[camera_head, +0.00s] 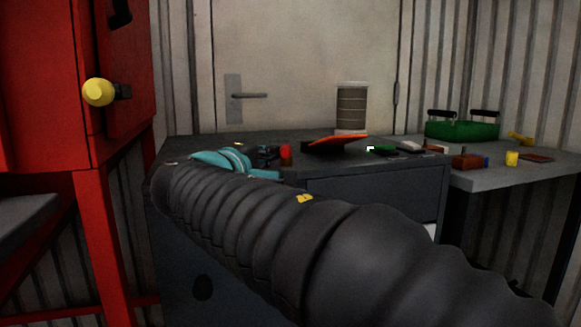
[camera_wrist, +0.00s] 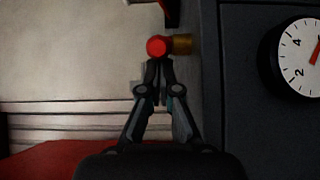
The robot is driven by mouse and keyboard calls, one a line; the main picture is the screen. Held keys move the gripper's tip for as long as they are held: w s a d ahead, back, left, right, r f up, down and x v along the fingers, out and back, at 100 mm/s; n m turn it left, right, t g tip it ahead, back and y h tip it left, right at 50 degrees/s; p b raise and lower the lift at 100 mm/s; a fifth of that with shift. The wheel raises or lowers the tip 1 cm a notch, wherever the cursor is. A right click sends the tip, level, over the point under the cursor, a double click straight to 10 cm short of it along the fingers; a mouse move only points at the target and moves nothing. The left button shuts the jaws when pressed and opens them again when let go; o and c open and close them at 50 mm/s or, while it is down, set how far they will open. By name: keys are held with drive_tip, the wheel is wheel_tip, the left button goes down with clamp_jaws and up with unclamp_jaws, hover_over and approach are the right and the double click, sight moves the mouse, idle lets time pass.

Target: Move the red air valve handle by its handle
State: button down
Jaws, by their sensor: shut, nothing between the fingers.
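In the wrist view, the red round end of the air valve handle (camera_wrist: 158,47) shows just past my fingertips. A brass-coloured fitting (camera_wrist: 182,44) joins it to the dark panel on the right. My gripper (camera_wrist: 157,72) is shut and empty, its fingertips close together at the lower edge of the red end in the picture. I cannot tell whether they touch it.
A white dial with a red needle (camera_wrist: 302,57) is on the dark panel in the wrist view. A red and black part (camera_wrist: 172,12) is at the top. In the head view, a dark bench (camera_head: 375,187) holds small items, and a red frame (camera_head: 100,200) stands at left.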

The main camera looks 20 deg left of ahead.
sight(283, 155)
drive_tip(key=shift+s+d+f+b, duration=0.1)
drive_tip(key=shift+s+d+b, duration=0.05)
drive_tip(key=shift+d+b, duration=1.15)
drive_tip(key=shift+d, duration=0.1)
drive_tip(key=shift+w+d, duration=0.1)
drive_tip(key=shift+w, duration=0.15)
drive_tip(key=shift+s, duration=0.1)
